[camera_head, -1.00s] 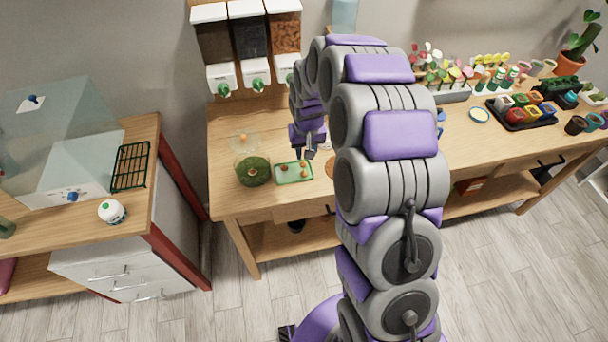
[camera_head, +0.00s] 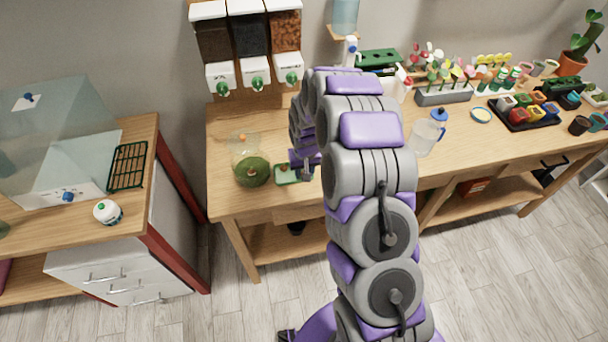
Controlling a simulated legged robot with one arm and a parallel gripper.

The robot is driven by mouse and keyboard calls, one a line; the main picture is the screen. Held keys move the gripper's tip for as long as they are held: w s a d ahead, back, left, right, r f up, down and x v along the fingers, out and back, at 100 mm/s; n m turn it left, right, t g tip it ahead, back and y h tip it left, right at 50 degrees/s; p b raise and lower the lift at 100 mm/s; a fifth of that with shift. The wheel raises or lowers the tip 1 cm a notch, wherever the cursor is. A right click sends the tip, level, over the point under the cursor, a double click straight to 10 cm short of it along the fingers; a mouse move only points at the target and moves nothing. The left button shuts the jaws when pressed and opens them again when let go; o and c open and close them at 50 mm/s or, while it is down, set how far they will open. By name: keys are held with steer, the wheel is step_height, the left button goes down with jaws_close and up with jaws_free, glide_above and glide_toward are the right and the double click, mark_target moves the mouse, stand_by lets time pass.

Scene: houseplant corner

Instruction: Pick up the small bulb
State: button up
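A small green tray (camera_head: 288,180) lies on the wooden bench. One small brown bulb (camera_head: 284,168) shows on its left part. My gripper (camera_head: 307,174) is low over the tray's right part and points down. It covers that side, so any bulbs there are hidden. The fingers are too small and dark to tell whether they are open or shut, or whether they touch anything. Another brown bulb-like thing (camera_head: 251,173) sits on top of the round green mossy pot (camera_head: 252,180) left of the tray.
A clear container (camera_head: 243,147) stands behind the mossy pot. Three dispensers (camera_head: 255,75) hang on the wall above. A clear jug (camera_head: 427,135) stands right of my arm. The bench front left of the pot is bare.

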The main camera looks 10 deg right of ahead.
steer(key=shift+c, duration=0.5)
jaws_close()
steer(key=shift+r, duration=0.1)
steer(key=shift+r+p, duration=0.45)
steer(key=shift+r, duration=1.1)
steer(key=shift+s+r, duration=0.1)
steer(key=shift+r, duration=0.2)
steer(key=s+r+p, duration=0.1)
steer(key=s+p, duration=0.1)
steer(key=s, duration=1.3)
steer(key=shift+s, duration=0.4)
steer(key=shift+r, duration=0.1)
